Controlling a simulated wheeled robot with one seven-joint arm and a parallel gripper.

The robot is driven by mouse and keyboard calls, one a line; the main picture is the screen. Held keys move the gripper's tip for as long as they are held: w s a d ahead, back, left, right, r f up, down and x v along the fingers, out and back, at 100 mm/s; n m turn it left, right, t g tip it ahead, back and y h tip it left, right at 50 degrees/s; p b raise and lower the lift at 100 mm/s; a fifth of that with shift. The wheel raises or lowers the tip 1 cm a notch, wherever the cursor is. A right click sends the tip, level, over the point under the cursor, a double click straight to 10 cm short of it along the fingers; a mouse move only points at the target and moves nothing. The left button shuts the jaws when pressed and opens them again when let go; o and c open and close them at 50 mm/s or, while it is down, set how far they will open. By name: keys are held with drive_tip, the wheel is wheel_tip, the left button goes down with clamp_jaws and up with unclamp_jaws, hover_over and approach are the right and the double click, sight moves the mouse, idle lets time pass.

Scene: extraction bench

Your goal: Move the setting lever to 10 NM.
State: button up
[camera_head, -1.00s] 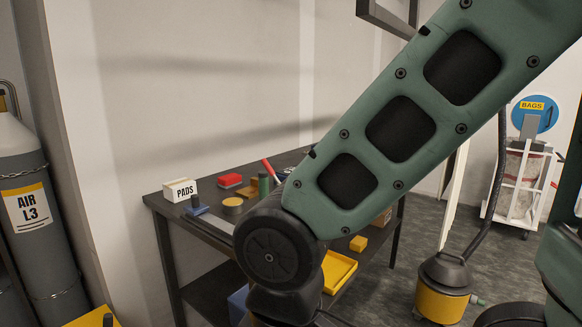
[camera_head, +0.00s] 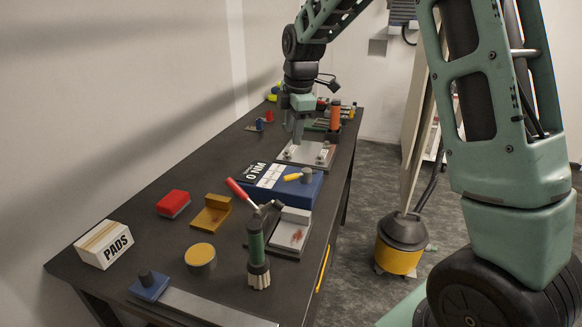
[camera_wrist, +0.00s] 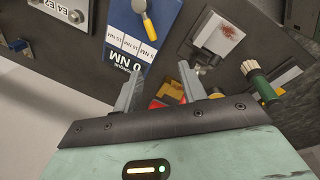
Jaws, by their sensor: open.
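The blue torque box (camera_head: 305,192) lies on the bench, with a white scale strip (camera_head: 271,175) and a "0 NM" label (camera_head: 254,170). Its setting lever has a grey hub and a yellow handle (camera_head: 292,178). In the wrist view the box (camera_wrist: 118,15) is at upper middle, and the yellow handle (camera_wrist: 149,29) points toward the scale, nearest its right end; the small print is hard to read. My gripper (camera_head: 297,140) is open and empty, beyond the box in the head view, above a steel plate. Its fingers (camera_wrist: 160,86) show apart in the wrist view, short of the lever.
A red-handled tool (camera_head: 240,192), a green-handled brush (camera_head: 256,245) and a metal block (camera_head: 290,232) stand close in front of the box. A PADS box (camera_head: 104,245), red block (camera_head: 173,203) and yellow tin (camera_head: 200,256) are to the left. A steel plate (camera_head: 318,156) lies behind.

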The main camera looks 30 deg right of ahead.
drive_tip(key=w+d+n, duration=0.1)
drive_tip(key=d, duration=0.1)
drive_tip(key=p, duration=0.5)
approach(291, 175)
drive_tip(key=f, duration=0.3)
drive_tip(key=w+f, duration=0.1)
drive_tip(key=f, duration=0.4)
drive_tip(key=shift+w+f, duration=0.35)
clamp_jaws()
